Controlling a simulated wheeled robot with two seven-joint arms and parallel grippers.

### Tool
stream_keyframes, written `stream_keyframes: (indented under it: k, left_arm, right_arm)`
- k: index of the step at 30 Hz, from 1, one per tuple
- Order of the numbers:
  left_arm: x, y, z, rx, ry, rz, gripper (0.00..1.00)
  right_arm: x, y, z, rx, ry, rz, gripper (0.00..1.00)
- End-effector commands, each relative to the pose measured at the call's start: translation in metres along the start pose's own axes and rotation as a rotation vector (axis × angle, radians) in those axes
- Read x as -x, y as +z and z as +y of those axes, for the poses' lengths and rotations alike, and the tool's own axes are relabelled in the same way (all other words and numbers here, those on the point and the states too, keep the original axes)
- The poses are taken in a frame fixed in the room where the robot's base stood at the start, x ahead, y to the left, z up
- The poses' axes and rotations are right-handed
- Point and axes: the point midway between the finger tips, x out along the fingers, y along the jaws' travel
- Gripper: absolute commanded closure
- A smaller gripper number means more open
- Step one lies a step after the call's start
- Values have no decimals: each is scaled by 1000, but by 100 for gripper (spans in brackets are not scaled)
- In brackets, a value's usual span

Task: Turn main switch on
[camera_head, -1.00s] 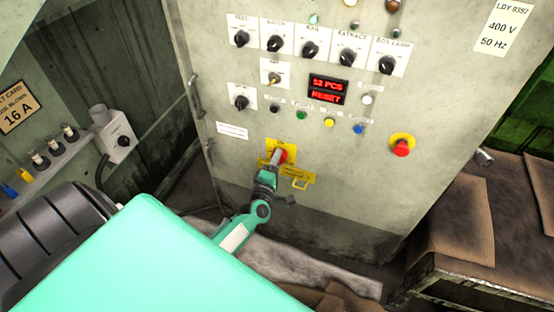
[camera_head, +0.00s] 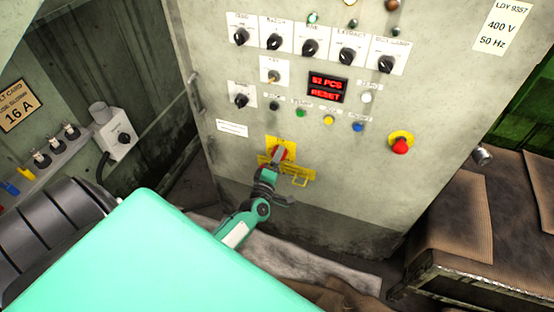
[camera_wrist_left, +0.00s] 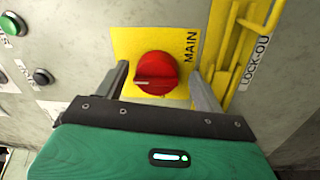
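The main switch is a red rotary knob (camera_wrist_left: 156,73) on a yellow plate (camera_wrist_left: 125,42) marked MAIN, seen in the left wrist view. A pale mark runs across the knob, roughly level in that view. My left gripper (camera_wrist_left: 160,84) is open, with one finger on each side of the knob. Gaps show between the fingers and the knob, so it does not grip it. In the head view the knob (camera_head: 280,153) is partly hidden behind my left gripper (camera_head: 277,160), low on the cabinet front. My right gripper is not in view.
A yellow lock-out bracket (camera_wrist_left: 240,50) stands right of the knob, close to the right finger. The cabinet carries several black selectors, a lit red display (camera_head: 327,88) and a red emergency button (camera_head: 401,145). A dark bench (camera_head: 500,235) stands at the right.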

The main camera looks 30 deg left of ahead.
Motion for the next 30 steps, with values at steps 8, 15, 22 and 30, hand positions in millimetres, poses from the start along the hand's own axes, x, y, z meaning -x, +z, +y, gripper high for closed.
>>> stream_keyframes:
  k: [8,15,22,30]
  left_arm:
    - [0,-1,2,1,4,3,31]
    - [24,-1,0,1,2,2,31]
    - [72,-1,0,1,1,2,31]
    - [119,0,0,0,1,2,31]
  right_arm:
    - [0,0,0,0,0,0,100]
    - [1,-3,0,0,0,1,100]
    - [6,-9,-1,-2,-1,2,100]
    - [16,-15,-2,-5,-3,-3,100]
